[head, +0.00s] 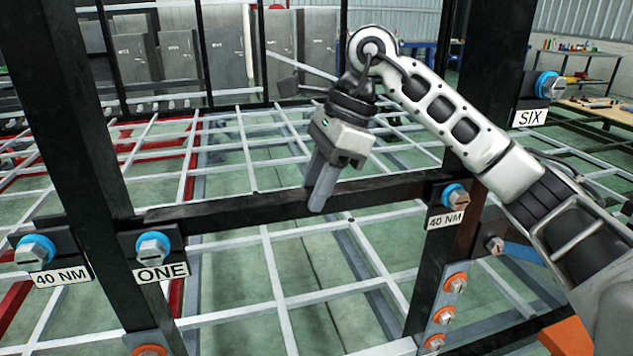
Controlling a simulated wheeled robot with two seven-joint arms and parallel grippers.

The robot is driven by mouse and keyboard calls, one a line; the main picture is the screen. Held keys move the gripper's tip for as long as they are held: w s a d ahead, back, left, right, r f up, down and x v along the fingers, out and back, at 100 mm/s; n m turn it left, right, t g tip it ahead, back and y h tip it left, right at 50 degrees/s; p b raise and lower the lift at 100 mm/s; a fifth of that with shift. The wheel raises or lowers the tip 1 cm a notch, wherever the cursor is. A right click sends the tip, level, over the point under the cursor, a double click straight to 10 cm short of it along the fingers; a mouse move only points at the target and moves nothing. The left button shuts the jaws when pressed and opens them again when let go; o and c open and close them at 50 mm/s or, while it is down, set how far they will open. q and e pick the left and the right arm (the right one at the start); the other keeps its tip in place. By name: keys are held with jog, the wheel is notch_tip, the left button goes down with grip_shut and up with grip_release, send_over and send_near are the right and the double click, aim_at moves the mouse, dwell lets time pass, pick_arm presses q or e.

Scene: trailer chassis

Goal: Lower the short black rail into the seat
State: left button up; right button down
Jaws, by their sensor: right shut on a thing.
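The rail's left end meets the left post just above the plate marked ONE (160,270). Its right end reaches the plate marked 40 NM (446,220) on the right post. The seat itself is not clear, and I cannot tell whether the rail rests in it. My left gripper is out of view.
Bolts with blue washers sit at the left 40 NM plate (62,276) and the SIX plate (530,118). Orange-washered bolts (445,315) line the right post. A pale grid of bars (270,275) lies below. A bench (590,105) with tools stands at the right.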

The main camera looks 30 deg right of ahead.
jog(key=shift+f+b, duration=0.25)
jog(key=shift+b, duration=0.05)
dwell(0.5)
jog(key=c, duration=0.9)
grip_release()
jog(key=shift+c, duration=0.2)
jog(key=shift+f, duration=0.1)
jog(key=v, duration=1.2)
jog(key=shift+p, duration=0.4)
